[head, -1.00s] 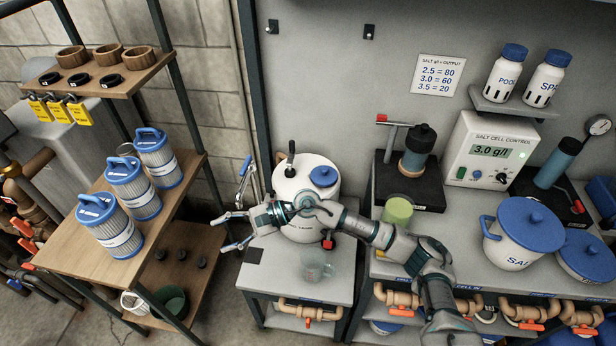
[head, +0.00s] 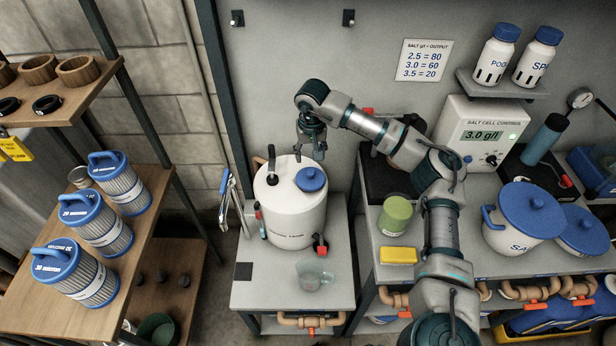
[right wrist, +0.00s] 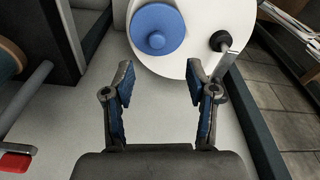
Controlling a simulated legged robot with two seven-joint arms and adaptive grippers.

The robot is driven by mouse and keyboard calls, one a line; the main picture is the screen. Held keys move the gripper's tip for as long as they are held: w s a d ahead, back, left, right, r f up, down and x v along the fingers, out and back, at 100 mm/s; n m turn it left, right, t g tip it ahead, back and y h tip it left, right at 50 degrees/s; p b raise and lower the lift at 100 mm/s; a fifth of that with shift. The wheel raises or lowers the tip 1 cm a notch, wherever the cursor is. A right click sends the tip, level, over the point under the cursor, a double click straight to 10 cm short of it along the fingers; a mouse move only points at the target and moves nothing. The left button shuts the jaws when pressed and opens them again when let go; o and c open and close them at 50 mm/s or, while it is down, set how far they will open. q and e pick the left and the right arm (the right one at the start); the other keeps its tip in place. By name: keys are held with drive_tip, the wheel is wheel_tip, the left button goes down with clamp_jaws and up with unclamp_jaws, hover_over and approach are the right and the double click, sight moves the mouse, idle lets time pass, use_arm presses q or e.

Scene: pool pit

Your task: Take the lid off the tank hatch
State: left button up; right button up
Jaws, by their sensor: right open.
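The tank (head: 291,217) is a white cylinder standing on a small grey table. Its hatch lid (head: 311,180) is a round blue disc with a knob, seated on the tank's top. The lid also shows in the right wrist view (right wrist: 157,29), ahead of the fingers. My right gripper (head: 312,148) points down above the back of the tank top, close to the lid. In the right wrist view the right gripper (right wrist: 161,78) is open and empty, its two fingers apart and clear of the lid. My left gripper is not in view.
A black-handled fitting (head: 271,165) stands up beside the lid on the tank top. A clear jug (head: 314,275) sits on the table's front. A green cup (head: 395,214) and a yellow block (head: 398,255) are on the counter at right. Filter cartridges (head: 98,222) stand on the left shelf.

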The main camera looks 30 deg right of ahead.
hover_over(311, 172)
drive_tip(key=f, duration=0.5)
drive_tip(key=shift+s+a, duration=0.25)
drive_tip(key=shift+d+f, duration=0.25)
drive_tip(key=shift+d, duration=0.05)
drive_tip(key=f, duration=0.4)
drive_tip(key=shift+w+f+b, duration=0.3)
drive_tip(key=shift+w+a+f, duration=0.1)
drive_tip(key=shift+a+f, duration=0.1)
drive_tip(key=shift+f, duration=0.05)
drive_tip(key=shift+a, duration=0.15)
drive_tip(key=shift+a+r, duration=0.1)
drive_tip(key=shift+c, duration=0.5)
drive_tip(key=c, duration=0.4)
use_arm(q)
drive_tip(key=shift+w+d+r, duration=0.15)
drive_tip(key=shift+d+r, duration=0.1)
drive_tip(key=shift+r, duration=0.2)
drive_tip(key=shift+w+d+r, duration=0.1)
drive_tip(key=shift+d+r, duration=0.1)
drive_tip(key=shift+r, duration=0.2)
use_arm(e)
drive_tip(key=shift+d, duration=0.5)
clamp_jaws()
